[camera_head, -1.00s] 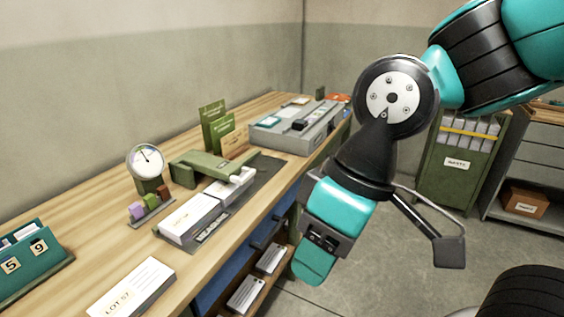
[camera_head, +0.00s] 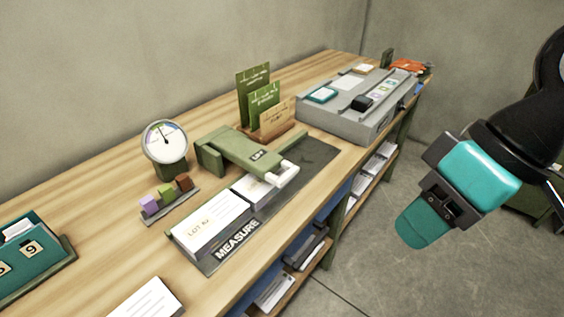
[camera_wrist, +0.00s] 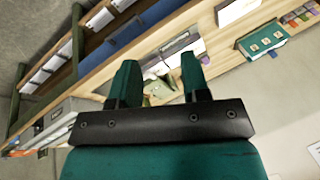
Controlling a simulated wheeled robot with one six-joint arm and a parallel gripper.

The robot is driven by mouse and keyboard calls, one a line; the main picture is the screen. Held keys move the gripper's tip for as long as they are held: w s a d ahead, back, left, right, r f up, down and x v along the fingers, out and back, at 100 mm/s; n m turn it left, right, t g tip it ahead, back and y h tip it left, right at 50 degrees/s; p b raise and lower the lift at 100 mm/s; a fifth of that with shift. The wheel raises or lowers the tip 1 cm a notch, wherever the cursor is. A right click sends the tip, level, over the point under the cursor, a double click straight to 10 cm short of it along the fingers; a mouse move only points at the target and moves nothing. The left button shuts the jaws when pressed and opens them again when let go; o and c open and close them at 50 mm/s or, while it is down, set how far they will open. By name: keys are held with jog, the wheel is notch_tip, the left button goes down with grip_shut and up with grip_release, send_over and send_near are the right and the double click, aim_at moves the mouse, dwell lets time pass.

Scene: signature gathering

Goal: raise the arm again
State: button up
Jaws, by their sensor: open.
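My gripper (camera_head: 428,222) hangs at the right of the head view, over the floor and apart from the wooden bench (camera_head: 95,212). It is teal and black. In the wrist view my gripper (camera_wrist: 157,85) shows two teal fingers spread apart with nothing held between them. The bench lies beyond the fingers there. Part of my arm runs out of the head view at the right edge.
On the bench are a dial gauge (camera_head: 166,142), coloured blocks (camera_head: 166,192), a green press (camera_head: 240,152) on a MEASURE mat, a card stand (camera_head: 264,108) and a grey machine (camera_head: 345,125). A teal box (camera_head: 30,255) is at left. Floor (camera_head: 390,280) beside the bench is clear.

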jog(key=w+a+f+m+t+y+b, duration=0.1)
jog(key=w+a+f+y+b, duration=0.15)
jog(key=f+b, duration=0.35)
jog(key=w+a+f+m+t+y+b, duration=0.1)
jog(key=w+a+f+m+y+b, duration=0.2)
jog(key=f+b, duration=0.35)
jog(key=m+t+y+b, duration=0.5)
jog(key=m+t+b, duration=0.5)
jog(key=b, duration=0.4)
send_near(291, 178)
jog(key=shift+g+h, duration=0.25)
jog(key=shift+g, duration=0.35)
jog(key=p+x, duration=0.1)
jog(key=x, duration=0.3)
jog(key=r+p+x, duration=0.1)
jog(key=p+x, duration=0.1)
jog(key=x, duration=0.2)
jog(key=p+x, duration=0.1)
jog(key=x, duration=0.3)
jog(key=shift+w+a+r, duration=0.15)
jog(key=shift+p, duration=0.3)
grip_shut()
